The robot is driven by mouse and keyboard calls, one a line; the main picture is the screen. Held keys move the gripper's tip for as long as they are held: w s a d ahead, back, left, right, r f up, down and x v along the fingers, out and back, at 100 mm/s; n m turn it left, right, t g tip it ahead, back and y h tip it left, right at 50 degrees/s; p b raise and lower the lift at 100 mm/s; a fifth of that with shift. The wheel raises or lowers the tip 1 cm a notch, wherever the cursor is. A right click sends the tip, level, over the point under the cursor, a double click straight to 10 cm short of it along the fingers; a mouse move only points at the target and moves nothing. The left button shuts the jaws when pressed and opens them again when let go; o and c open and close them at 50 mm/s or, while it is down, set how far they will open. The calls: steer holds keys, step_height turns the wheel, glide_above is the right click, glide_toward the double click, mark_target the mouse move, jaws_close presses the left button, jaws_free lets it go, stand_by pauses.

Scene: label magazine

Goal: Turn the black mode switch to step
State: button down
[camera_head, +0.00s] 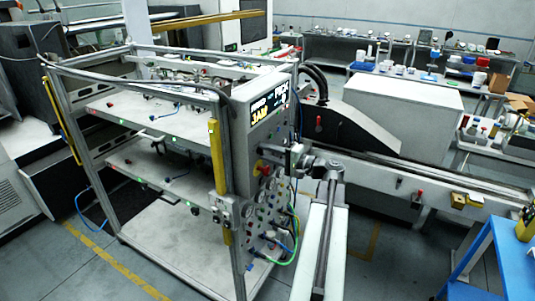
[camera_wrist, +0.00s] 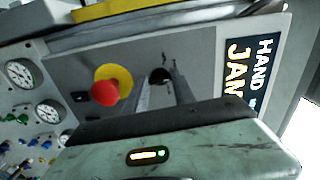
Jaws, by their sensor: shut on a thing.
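The black mode switch (camera_wrist: 158,74) is a small dark knob on the grey control panel (camera_wrist: 200,50) in the wrist view, partly hidden between my fingers. My gripper (camera_wrist: 163,79) is shut on it, with one finger on each side. In the head view my gripper (camera_head: 291,157) reaches the panel's front from the right, and the switch is hidden there. I cannot read which way the switch points. A lit display (camera_wrist: 247,78) at the right of the wrist view shows "HAND" and part of "JAM".
A red emergency button on a yellow collar (camera_wrist: 105,92) sits close to the left of my fingers. Round gauges (camera_wrist: 20,73) and small coloured fittings lie further left. In the head view, cables and green hoses (camera_head: 294,222) hang below the panel. A blue table (camera_head: 515,255) stands at lower right.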

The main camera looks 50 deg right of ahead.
steer(key=m, duration=0.4)
steer(key=shift+m, duration=0.4)
stand_by(0.4)
steer(key=c, duration=1)
jaws_free()
steer(key=shift+c, duration=0.2)
steer(key=shift+s, duration=0.1)
steer(key=v, duration=0.7)
steer(key=shift+s, duration=0.35)
steer(key=shift+d, duration=0.1)
